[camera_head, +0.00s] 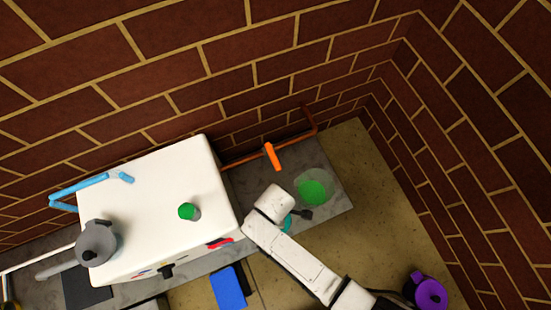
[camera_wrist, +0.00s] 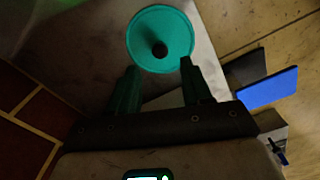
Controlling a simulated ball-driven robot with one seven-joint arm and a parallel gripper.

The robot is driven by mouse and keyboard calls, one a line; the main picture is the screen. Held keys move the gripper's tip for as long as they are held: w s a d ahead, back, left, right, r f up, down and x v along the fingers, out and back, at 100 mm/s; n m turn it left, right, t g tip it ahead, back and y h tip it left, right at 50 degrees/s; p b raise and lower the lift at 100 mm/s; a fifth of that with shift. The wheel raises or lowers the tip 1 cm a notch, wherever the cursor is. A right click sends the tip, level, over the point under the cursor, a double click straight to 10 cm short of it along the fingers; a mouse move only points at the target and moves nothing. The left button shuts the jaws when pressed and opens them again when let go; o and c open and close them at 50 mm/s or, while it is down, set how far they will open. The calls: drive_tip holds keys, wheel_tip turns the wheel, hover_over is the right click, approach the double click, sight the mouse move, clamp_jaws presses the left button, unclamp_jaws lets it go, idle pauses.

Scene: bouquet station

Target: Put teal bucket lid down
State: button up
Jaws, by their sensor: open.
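The teal bucket lid (camera_wrist: 160,20) is a round disc with a dark knob in its middle. In the wrist view it lies flat, apparently on the grey counter (camera_wrist: 215,85), just beyond my fingertips. My gripper (camera_wrist: 160,66) is open, its two fingers apart with nothing between them, and the knob is a little ahead of them. In the head view only a small teal part of the lid (camera_head: 287,221) shows beside my gripper (camera_head: 306,213); my arm hides the rest.
A clear round container with green inside (camera_head: 313,190) stands close to my gripper on the counter. A white box-shaped unit (camera_head: 160,210) is to the left, bearing a green cup (camera_head: 189,211) and grey pot (camera_head: 97,243). An orange object (camera_head: 272,156) is behind; brick walls close the corner.

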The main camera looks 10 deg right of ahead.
wheel_tip(320, 180, up, 6)
drive_tip(key=shift+f+p, duration=0.1)
drive_tip(key=shift+p, duration=1)
drive_tip(key=s+d+r+m, duration=0.3)
drive_tip(key=d+r+m, duration=0.5)
drive_tip(key=d, duration=0.4)
drive_tip(key=s+d+r+m+t, duration=0.1)
drive_tip(key=s+d+r+m, duration=0.3)
drive_tip(key=d+r+m, duration=0.5)
drive_tip(key=d+r, duration=0.1)
drive_tip(key=d, duration=0.3)
drive_tip(key=shift+s+d+r, duration=0.15)
drive_tip(key=shift+s+r, duration=0.15)
drive_tip(key=shift+r, duration=0.1)
